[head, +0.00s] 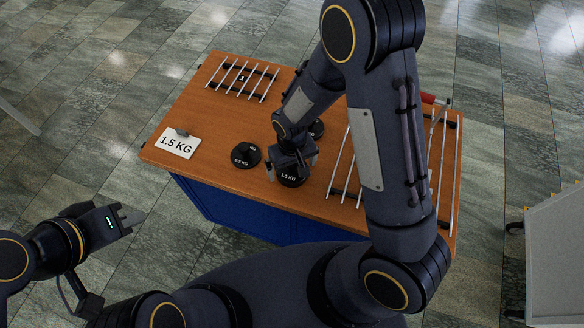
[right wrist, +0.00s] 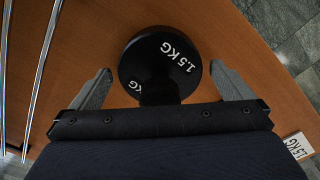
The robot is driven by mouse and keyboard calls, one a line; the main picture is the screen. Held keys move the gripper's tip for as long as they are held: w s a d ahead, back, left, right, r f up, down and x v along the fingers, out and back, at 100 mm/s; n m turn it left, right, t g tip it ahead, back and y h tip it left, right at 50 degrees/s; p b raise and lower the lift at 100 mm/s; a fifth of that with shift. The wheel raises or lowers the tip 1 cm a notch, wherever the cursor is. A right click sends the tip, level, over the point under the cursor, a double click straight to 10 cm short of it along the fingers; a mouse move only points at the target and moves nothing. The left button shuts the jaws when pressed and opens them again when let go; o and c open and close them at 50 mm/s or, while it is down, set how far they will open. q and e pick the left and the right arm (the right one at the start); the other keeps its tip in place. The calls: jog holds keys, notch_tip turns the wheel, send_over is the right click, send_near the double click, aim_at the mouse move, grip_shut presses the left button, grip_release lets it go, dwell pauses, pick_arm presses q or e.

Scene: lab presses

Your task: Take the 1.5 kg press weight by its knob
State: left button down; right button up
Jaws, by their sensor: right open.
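The black 1.5 kg press weight (head: 291,180) sits on the wooden table near its front edge, with its white label facing up. In the right wrist view the weight (right wrist: 160,62) lies between the fingers, and its knob is hard to tell from the dark gripper body. My right gripper (head: 291,168) is over the weight and open, with one finger on each side, apart from the disc; it also shows in the right wrist view (right wrist: 160,85). My left gripper (head: 128,219) is off the table at the left, with nothing seen in it; its fingertips show small.
A second black weight (head: 246,155) stands just left, and another (head: 317,128) is partly hidden behind my right arm. A 1.5 KG card (head: 177,143) lies at the left. Metal rod racks stand at the back left (head: 241,79) and right (head: 341,165) of the table (head: 212,118).

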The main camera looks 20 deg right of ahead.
jog(key=c, duration=1.9)
jog(key=shift+w+r, duration=0.1)
jog(key=shift+c, duration=0.4)
jog(key=shift+r, duration=0.1)
